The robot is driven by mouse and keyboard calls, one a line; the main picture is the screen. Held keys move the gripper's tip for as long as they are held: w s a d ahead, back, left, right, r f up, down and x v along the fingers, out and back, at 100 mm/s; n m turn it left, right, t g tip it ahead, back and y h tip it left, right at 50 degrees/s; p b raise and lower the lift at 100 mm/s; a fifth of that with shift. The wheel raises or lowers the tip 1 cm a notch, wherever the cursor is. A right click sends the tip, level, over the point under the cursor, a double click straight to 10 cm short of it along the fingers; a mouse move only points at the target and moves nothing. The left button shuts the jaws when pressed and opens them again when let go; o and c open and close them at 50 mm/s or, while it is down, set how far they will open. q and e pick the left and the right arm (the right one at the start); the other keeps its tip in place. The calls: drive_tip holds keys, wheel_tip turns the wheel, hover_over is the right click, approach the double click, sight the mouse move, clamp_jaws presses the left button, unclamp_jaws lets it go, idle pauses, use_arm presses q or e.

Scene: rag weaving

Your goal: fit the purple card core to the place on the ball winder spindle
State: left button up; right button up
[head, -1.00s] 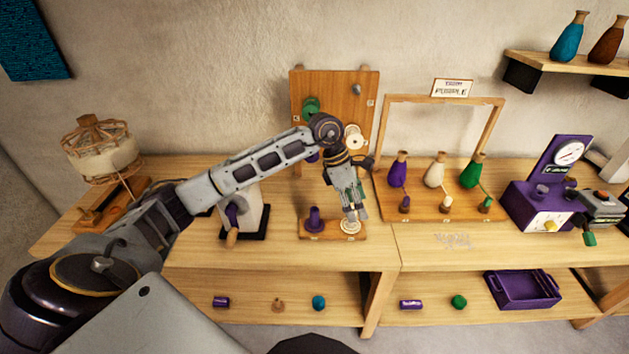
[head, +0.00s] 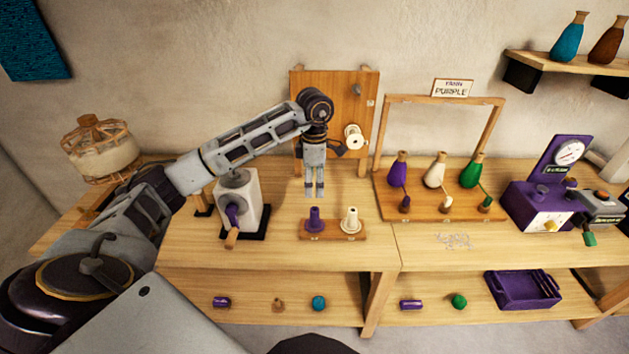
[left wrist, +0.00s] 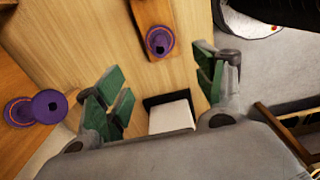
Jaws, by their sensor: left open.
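The purple card core (head: 314,220) stands upright on the left of a small wooden stand (head: 333,237), beside an upright cream core (head: 351,220). It also shows in the left wrist view (left wrist: 159,40). The ball winder (head: 252,202) is a white box on a black base with a purple crank, left of the stand. Its grey top (head: 236,178) is where I make out the spindle, though small. My left gripper (head: 315,193) points down, open and empty, above and behind the purple core. Its green pads stand wide apart in the left wrist view (left wrist: 158,92).
A peg board (head: 350,90) stands behind my left arm, which partly hides it. A bottle rack (head: 440,212) and purple scale (head: 540,205) are to the right. The lower shelf holds small pieces and a purple tray (head: 522,290). The tabletop between winder and stand is clear.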

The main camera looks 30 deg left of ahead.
sight(315, 214)
use_arm(q)
wheel_tip(315, 214, down, 8)
drive_tip(key=shift+r, duration=0.1)
wheel_tip(315, 214, down, 4)
drive_tip(key=shift+r+p, duration=0.1)
drive_tip(key=shift+p, duration=0.25)
drive_tip(key=shift+f, duration=1)
use_arm(e)
drive_tip(key=shift+s+a+r, duration=0.4)
drive_tip(key=shift+a, duration=0.25)
